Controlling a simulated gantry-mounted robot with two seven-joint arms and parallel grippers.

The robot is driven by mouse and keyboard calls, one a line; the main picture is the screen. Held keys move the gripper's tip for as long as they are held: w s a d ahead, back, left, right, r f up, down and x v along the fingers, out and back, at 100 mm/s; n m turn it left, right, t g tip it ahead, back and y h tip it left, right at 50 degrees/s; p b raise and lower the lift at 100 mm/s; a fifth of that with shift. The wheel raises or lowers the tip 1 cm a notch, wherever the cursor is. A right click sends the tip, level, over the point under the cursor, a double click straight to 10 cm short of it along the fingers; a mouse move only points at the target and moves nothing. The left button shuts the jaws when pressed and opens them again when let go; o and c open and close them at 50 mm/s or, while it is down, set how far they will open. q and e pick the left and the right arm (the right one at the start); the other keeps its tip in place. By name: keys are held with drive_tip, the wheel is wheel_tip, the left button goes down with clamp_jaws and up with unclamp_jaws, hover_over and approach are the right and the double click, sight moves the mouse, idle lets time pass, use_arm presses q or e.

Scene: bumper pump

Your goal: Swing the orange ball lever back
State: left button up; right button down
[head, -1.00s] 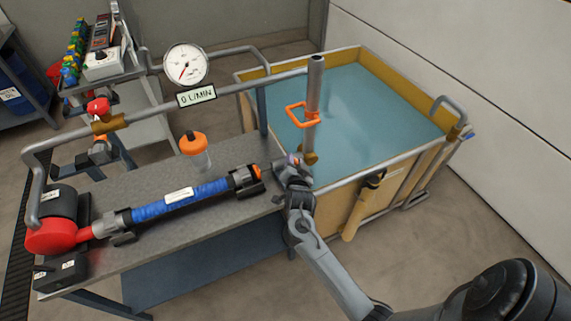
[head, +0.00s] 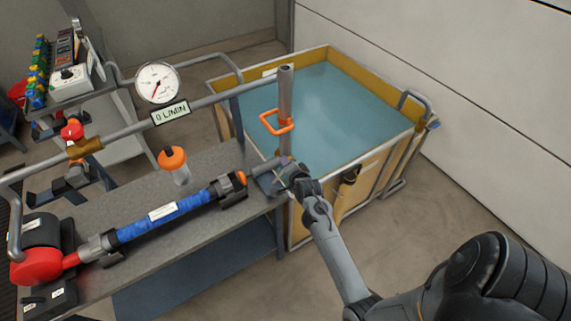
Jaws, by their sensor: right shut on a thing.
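My right gripper (head: 286,168) is at the bench's right end, by the foot of the upright grey pipe (head: 285,105). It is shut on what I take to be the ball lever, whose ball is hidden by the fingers. A grey rod (head: 262,168) runs from the hose's right-end coupling (head: 230,186) towards the fingers. A small orange part (head: 241,177) sits at that coupling. An orange loop handle (head: 277,124) is on the upright pipe, above and apart from the gripper. My left gripper is out of view.
A blue hose (head: 178,210) lies on the grey bench (head: 200,235) beside an orange-capped jar (head: 173,160). A pressure gauge (head: 157,83) and a 0 L/MIN display (head: 171,112) stand above. A yellow-rimmed water tank (head: 328,58) is behind. Open floor lies front right.

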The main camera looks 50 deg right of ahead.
drive_tip(key=shift+s+d+f, duration=0.1)
drive_tip(key=shift+f, duration=0.3)
drive_tip(key=c, duration=0.8)
unclamp_jaws()
drive_tip(key=shift+c, duration=0.2)
drive_tip(key=shift+r, duration=0.25)
